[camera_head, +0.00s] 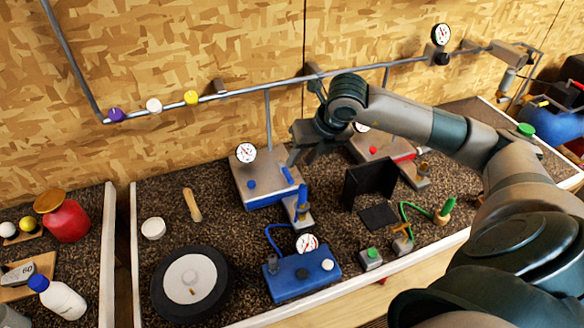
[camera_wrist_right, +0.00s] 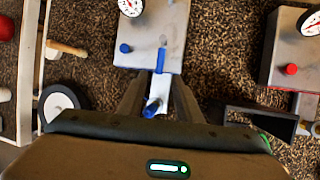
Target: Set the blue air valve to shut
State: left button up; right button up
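A grey box with a blue base (camera_head: 262,186) and a dial gauge (camera_head: 246,152) stands on the speckled bench. It has a round blue knob (camera_head: 252,184) and a slim blue lever (camera_head: 287,175) near its right front edge. In the wrist view the lever (camera_wrist_right: 161,60) points lengthwise toward me. I take this lever for the blue air valve. A blue-tipped nozzle (camera_head: 302,196) on a grey holder is just in front. My right gripper (camera_head: 303,158) is open above the box's right side. In the wrist view its fingers (camera_wrist_right: 158,98) straddle the nozzle tip from above; contact is not visible.
A red-knobbed grey box (camera_head: 376,146) and a black upright panel (camera_head: 368,182) stand to the right. A blue gauge box (camera_head: 300,273) is in front, a black-rimmed wheel (camera_head: 190,284) front left. A metal rail (camera_head: 265,84) runs along the wall behind. Bare bench shows left of the box.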

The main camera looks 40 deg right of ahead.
aim_at(290, 176)
jog(key=p+x, duration=0.2)
jog(key=x, duration=0.5)
jog(key=shift+w+f+p, duration=0.2)
jog(key=shift+f+p, duration=0.1)
jog(key=shift+p, duration=0.1)
jog(key=shift+w+f, duration=0.2)
jog(key=shift+f, duration=0.25)
grip_shut()
